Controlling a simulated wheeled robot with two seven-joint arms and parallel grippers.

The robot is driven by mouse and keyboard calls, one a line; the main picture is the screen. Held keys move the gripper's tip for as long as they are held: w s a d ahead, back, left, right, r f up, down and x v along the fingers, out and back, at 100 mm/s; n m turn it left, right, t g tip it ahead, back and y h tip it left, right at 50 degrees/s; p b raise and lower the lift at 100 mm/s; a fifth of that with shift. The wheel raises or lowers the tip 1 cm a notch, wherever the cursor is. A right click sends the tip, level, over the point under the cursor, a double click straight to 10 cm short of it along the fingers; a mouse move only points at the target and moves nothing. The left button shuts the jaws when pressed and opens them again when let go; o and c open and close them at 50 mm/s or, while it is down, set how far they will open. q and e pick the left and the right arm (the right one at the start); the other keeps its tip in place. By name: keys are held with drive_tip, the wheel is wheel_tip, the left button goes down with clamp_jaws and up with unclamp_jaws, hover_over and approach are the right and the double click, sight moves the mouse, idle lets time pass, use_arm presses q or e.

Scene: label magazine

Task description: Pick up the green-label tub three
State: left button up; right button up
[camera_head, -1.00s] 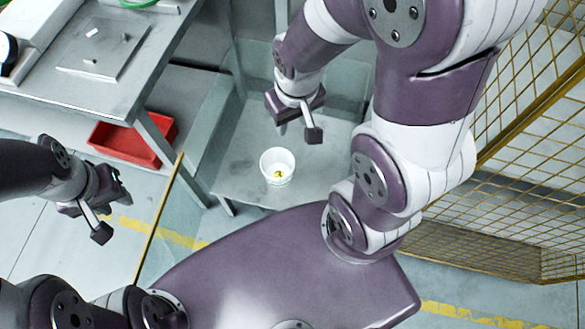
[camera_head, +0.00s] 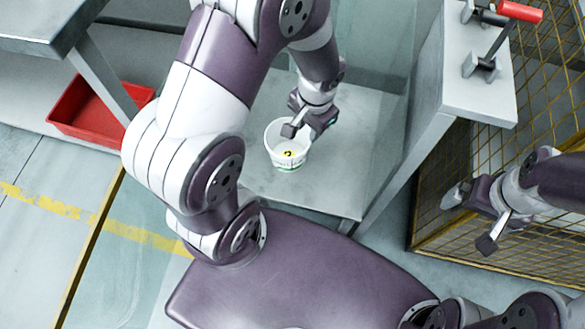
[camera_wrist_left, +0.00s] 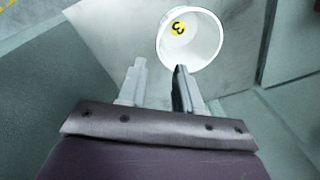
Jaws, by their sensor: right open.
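The white tub (camera_head: 273,150) stands upright on a grey metal shelf (camera_head: 330,180). A yellow disc with a black 3 shows inside it, and a trace of green shows low on its outside. The tub also shows in the left wrist view (camera_wrist_left: 208,45), just beyond the fingertips and to the right. My left gripper (camera_head: 308,128) is at the far rim of the tub in the head view. Its fingers are apart with nothing between them in the left wrist view (camera_wrist_left: 160,80). My right gripper (camera_head: 471,220) is open and empty at the right, away from the tub.
A red bin (camera_head: 85,125) sits at the left below a grey bench (camera_head: 40,30). A grey stand (camera_head: 470,95) with a red-handled clamp (camera_head: 518,12) rises right of the shelf. Yellow wire mesh (camera_head: 545,110) is behind my right arm. The shelf right of the tub is bare.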

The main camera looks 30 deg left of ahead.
sight(303, 156)
use_arm(q)
drive_tip(key=f+b, duration=0.2)
drive_tip(key=f, duration=0.3)
drive_tip(key=f+b, duration=0.3)
drive_tip(key=f, duration=0.2)
drive_tip(key=a+f+b, duration=0.1)
drive_tip(key=f+b, duration=0.2)
drive_tip(key=f, duration=0.3)
drive_tip(key=shift+w+a, duration=0.1)
drive_tip(key=shift+w, duration=0.1)
drive_tip(key=shift+r, duration=0.2)
clamp_jaws()
use_arm(e)
wheel_tip(303, 156, down, 10)
